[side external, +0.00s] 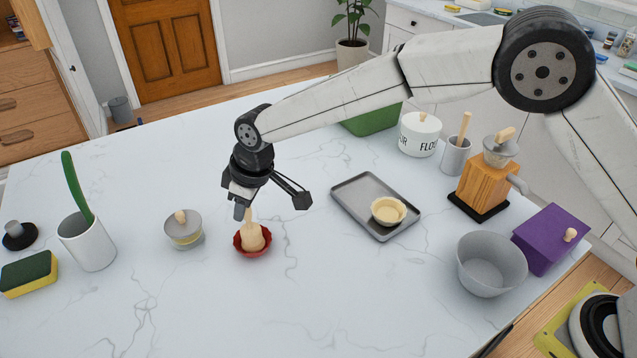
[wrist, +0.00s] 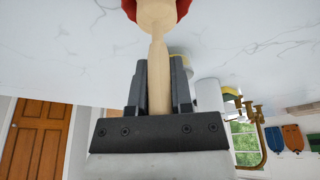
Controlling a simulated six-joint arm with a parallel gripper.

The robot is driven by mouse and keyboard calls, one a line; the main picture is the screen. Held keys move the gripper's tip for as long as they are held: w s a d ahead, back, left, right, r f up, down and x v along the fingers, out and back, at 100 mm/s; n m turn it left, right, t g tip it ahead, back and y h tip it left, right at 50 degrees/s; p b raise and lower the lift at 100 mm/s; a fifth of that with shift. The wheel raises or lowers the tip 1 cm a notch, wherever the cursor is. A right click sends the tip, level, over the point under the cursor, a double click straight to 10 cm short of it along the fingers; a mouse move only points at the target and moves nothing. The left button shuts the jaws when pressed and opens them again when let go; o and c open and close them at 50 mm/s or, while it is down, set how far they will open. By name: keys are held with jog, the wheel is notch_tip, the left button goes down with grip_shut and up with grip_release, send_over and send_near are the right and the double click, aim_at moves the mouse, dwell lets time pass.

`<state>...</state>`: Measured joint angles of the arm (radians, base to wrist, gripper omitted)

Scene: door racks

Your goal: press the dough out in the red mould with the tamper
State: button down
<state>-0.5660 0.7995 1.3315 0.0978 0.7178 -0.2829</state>
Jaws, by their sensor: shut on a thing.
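The red mould (side external: 252,246) stands on the marble worktop, left of the middle in the side external view. My gripper (side external: 246,212) is right above it, shut on the handle of the pale wooden tamper (side external: 254,237). The tamper is roughly upright and its wide end is down inside the mould. The wrist view shows the tamper handle (wrist: 158,75) between the two dark fingers (wrist: 158,90), with part of the red mould (wrist: 130,8) at the top edge. The dough in the red mould is hidden by the tamper.
A grey tray (side external: 352,203) with a pale pastry case (side external: 388,210) lies to the right. A grey bowl (side external: 490,265) and purple box (side external: 550,240) stand at right. The front middle is clear.

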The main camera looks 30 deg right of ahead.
dwell(0.4)
jog(key=shift+r, duration=0.9)
jog(key=shift+f, duration=1.15)
dwell(1.5)
jog(key=shift+r, duration=1.15)
jog(key=shift+f, duration=1.5)
dwell(1.4)
